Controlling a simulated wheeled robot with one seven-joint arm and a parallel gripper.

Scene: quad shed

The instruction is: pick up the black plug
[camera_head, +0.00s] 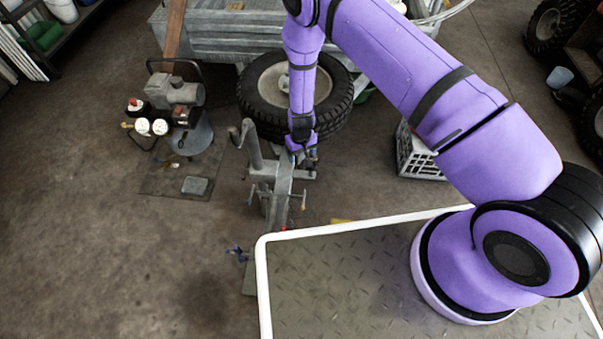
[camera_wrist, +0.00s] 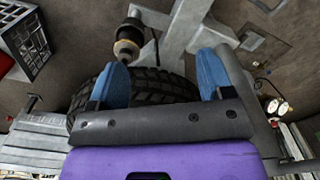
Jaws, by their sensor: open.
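In the wrist view, a black, cylindrical part with tan bands (camera_wrist: 128,42), which looks like the black plug, is beside the grey metal frame of the trailer. A thin dark cable shows just right of it. My gripper (camera_wrist: 162,72) is open and empty, its two blue fingertips apart. The black part lies beyond the left fingertip, not between the fingers. In the head view, my gripper (camera_head: 303,155) is over the grey trailer drawbar (camera_head: 279,195), in front of the tyre. I cannot make out the plug clearly in the head view.
A compressor (camera_head: 180,105) is at left and a white crate (camera_head: 415,158) at right. A plated platform with a white rail (camera_head: 345,226) is in front.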

